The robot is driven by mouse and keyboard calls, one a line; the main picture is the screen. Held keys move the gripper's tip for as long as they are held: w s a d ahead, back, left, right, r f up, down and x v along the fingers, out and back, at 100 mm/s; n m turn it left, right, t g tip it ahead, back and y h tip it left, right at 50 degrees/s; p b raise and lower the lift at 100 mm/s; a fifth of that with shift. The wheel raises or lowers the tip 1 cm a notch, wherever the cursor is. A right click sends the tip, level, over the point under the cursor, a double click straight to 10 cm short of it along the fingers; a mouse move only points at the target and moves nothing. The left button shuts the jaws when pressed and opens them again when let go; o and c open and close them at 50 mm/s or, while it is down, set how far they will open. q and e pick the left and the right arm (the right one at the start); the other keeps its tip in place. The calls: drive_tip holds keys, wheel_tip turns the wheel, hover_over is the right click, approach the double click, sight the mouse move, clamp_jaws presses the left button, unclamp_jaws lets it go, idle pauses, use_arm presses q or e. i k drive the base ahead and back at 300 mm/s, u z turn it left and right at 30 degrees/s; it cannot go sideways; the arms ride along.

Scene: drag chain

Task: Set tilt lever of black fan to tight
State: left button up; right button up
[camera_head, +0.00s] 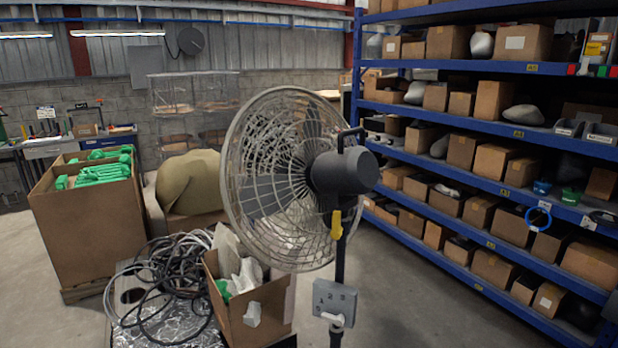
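A black fan (343,172) with a round wire cage stands in the middle of the view, its motor housing facing me and its cage turned to the left. A yellow tilt lever (336,224) hangs below the motor housing at the top of the pole, pointing roughly downward. I cannot tell from its pose whether it is tight or loose. A grey control box (335,302) with numbers and a pale knob sits lower on the pole. Neither of my grippers is in view.
Blue shelving (490,181) with many cardboard boxes fills the right side. A cardboard box (251,309) and coiled cables (165,290) are close to the fan at lower left. A large carton (88,228) with green items stands farther left. Bare floor shows right of the pole.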

sight(337, 229)
drive_tip(key=z, duration=0.55)
drive_tip(key=k, duration=0.65)
drive_tip(key=z, duration=0.25)
drive_tip(key=i, duration=1.1)
drive_tip(key=z, duration=0.65)
